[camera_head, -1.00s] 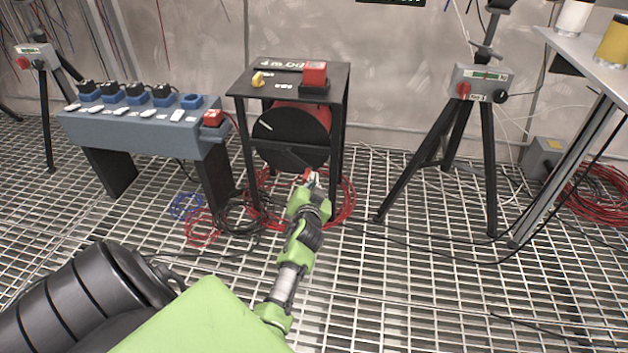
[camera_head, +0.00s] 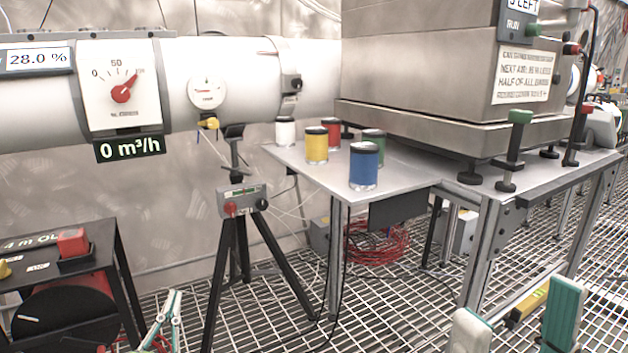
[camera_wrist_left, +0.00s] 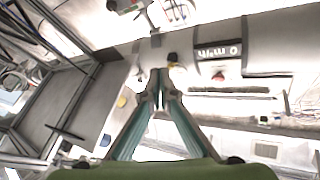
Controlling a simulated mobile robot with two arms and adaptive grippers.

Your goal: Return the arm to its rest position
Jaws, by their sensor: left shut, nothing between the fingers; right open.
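My left gripper (camera_head: 172,312) shows small at the bottom left of the head view, in front of the metal grating and just right of the black reel stand. Its teal and white fingers point upward. In the left wrist view its fingers (camera_wrist_left: 158,92) come together at the tips with nothing between them. My right gripper (camera_head: 515,325) is at the bottom right of the head view. Its two fingers stand wide apart, and nothing is held between them. The arms behind both grippers are mostly out of the head view.
A tripod with a control box (camera_head: 241,201) stands right of my left gripper. A metal table (camera_head: 300,168) carries blue, yellow, red, green and white canisters. A black stand (camera_head: 122,265) is at the left. A large pipe (camera_head: 235,75) runs along the wall. Grating (camera_head: 400,310) shows between.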

